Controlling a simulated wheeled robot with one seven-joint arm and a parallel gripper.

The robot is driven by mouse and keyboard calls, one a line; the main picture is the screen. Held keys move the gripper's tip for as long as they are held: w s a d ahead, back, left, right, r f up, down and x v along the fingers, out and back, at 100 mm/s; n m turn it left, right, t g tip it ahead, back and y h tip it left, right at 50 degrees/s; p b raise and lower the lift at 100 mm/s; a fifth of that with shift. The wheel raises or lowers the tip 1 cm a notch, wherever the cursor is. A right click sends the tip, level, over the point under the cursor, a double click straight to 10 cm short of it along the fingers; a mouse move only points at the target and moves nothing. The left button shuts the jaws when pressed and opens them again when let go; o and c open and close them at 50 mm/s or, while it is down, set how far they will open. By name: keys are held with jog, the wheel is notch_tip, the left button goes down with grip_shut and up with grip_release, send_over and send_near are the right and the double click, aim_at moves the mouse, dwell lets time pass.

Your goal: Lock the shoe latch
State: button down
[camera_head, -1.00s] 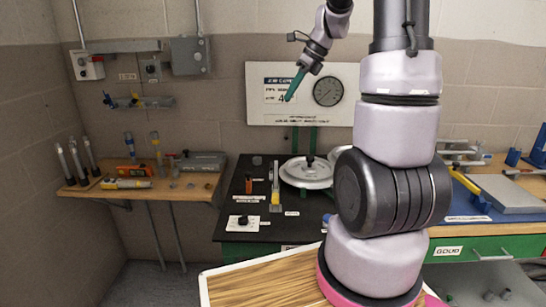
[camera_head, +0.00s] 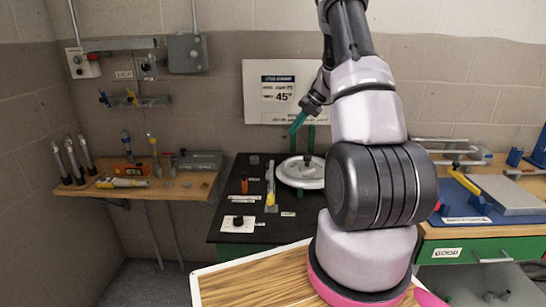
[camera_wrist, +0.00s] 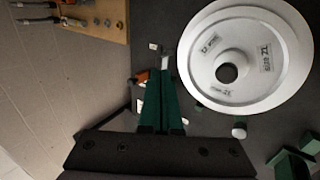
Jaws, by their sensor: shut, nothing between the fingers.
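My gripper (camera_head: 297,124) points down and left in the head view, in front of the white wall board above the black bench. Its green fingers are together and hold nothing; they also show in the wrist view (camera_wrist: 166,78). A round white disc (camera_head: 289,176) lies on the black bench; in the wrist view the disc (camera_wrist: 270,85) has labels and a dark centre hub, right of the fingertips. An orange part (camera_wrist: 141,76) shows by the fingertips, partly hidden. I cannot tell which part is the shoe latch.
A yellow-ended upright tool (camera_head: 271,197) and a white box with a black knob (camera_head: 238,223) stand on the black bench (camera_head: 262,234). A wooden shelf (camera_head: 130,190) with tools is at left. A blue mat (camera_head: 467,211) and grey plate (camera_head: 507,188) are at right.

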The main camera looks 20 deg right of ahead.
send_over(268, 172)
jog(key=w+d, duration=0.2)
jog(key=d, duration=0.1)
notch_tip(268, 172, down, 12)
jog(key=shift+w+r, duration=0.1)
jog(key=shift+r, duration=0.05)
jog(key=shift+w+a+n+g, duration=0.1)
jog(key=shift+w+n+g, duration=0.15)
jog(key=shift+n+g, duration=0.6)
jog(key=shift+w+a+n+g+y, duration=0.2)
jog(key=shift+n+g+y, duration=0.1)
jog(key=shift+n, duration=0.75)
jog(key=n, duration=0.1)
jog(key=n+g, duration=0.2)
jog(key=shift+w+a+n, duration=0.25)
jog(key=shift+a+n, duration=0.05)
jog(key=shift+a, duration=0.1)
jog(key=n+g, duration=0.1)
jog(key=a+n+h, duration=0.1)
jog(key=n, duration=0.1)
jog(key=n+g, duration=0.1)
jog(key=n, duration=0.1)
jog(key=shift+w+a+g+h, duration=0.15)
jog(key=shift+a+g+h, duration=0.15)
jog(key=shift+g, duration=0.05)
jog(key=n, duration=0.2)
jog(key=n+g+h, duration=0.1)
jog(key=shift+a+n+h, duration=0.3)
jog(key=shift+a+n, duration=0.1)
